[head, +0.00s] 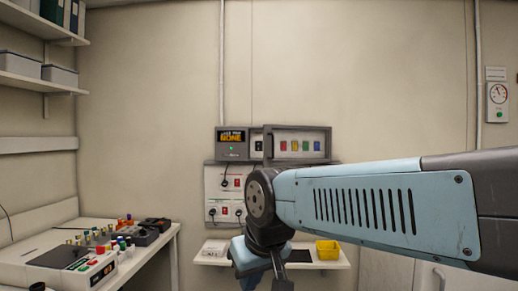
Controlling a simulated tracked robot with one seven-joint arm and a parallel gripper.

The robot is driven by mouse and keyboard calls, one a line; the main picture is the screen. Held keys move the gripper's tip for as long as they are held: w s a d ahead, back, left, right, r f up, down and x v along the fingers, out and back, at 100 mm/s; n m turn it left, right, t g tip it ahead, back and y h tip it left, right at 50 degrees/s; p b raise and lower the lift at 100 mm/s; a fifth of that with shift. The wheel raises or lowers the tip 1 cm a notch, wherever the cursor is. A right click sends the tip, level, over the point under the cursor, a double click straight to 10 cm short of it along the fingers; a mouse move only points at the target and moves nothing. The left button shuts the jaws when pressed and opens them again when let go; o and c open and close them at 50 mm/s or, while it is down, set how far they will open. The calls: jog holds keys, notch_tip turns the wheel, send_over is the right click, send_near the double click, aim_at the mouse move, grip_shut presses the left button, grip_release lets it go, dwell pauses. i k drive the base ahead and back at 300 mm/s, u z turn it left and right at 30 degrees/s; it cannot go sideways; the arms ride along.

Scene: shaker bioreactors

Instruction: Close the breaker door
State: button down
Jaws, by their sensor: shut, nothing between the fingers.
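A grey breaker box (233,156) hangs on the back wall, with an orange-lettered display on its left. The breaker door (297,131) is a pale framed panel on its right part, with a vertical handle bar on its left edge. Coloured switches show within its frame, and another switch stands uncovered just left of it. The door seems to stand out from the box; how far it is open I cannot tell. My gripper (265,281) is low at the bottom edge of the picture, below and apart from the door, partly cut off, shut and empty.
A socket panel (214,182) with plugs and cables sits under the box. Below it, a narrow shelf (213,260) holds a yellow bin (327,250). A bench (158,240) with lab equipment stands at left. My blue arm covers the lower right.

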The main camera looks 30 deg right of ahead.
aim_at(268, 137)
jog(key=i, duration=0.9)
jog(key=z, duration=0.05)
